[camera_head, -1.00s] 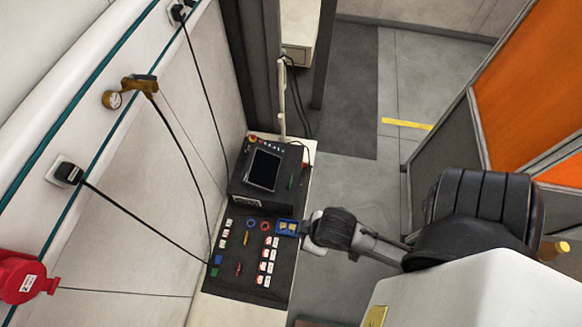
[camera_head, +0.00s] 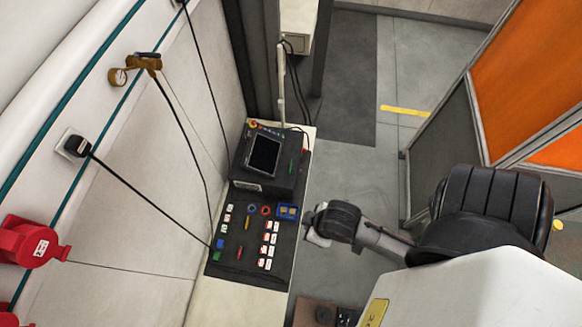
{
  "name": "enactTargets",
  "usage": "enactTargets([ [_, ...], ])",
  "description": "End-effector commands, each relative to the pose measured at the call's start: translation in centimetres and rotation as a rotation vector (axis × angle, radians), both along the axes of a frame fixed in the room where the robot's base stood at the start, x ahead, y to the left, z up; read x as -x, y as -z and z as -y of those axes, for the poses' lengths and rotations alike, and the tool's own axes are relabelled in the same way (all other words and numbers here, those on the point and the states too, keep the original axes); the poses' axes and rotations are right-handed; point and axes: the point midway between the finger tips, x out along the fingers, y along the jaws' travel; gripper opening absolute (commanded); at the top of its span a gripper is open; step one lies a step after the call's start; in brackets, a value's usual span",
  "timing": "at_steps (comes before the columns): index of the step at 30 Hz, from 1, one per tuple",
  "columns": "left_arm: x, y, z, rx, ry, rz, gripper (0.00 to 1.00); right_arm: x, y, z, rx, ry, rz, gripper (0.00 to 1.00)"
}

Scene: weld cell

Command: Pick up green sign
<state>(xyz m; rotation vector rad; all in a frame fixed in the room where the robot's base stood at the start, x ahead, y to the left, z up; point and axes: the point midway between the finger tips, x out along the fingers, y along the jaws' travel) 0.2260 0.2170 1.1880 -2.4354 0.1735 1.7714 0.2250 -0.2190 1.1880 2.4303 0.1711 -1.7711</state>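A small green piece (camera_head: 217,256), which may be the green sign, lies at the front left corner of the dark board (camera_head: 222,269); it is too small to read. A blue piece (camera_head: 220,244) lies just behind it. Small white signs with green marks (camera_head: 225,228) lie farther back on the left. My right gripper (camera_head: 309,222) is just off the board's right edge, near a blue tray (camera_head: 278,211) and apart from the green piece. Its fingers are too small to tell open from shut. My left gripper is not in view.
Several red-and-white signs (camera_head: 267,251) stand along the board's right side. A black control box with a screen (camera_head: 264,156) sits behind. Cables hang from the wall on the left, one from a black plug (camera_head: 77,147) crossing toward the board. The bench front (camera_head: 235,308) is clear.

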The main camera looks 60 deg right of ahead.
Motion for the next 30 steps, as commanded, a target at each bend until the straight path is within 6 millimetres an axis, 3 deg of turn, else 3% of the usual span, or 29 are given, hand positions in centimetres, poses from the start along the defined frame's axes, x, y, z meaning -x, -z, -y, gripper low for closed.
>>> enactTargets([
  [9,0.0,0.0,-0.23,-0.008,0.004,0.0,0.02,-0.02,-0.03,-0.22,-0.008,0.004,0.001,0.0],
  [30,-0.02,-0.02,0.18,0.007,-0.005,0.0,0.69,-0.05,-0.04,-0.09,-0.003,0.001,0.002,0.0],
])
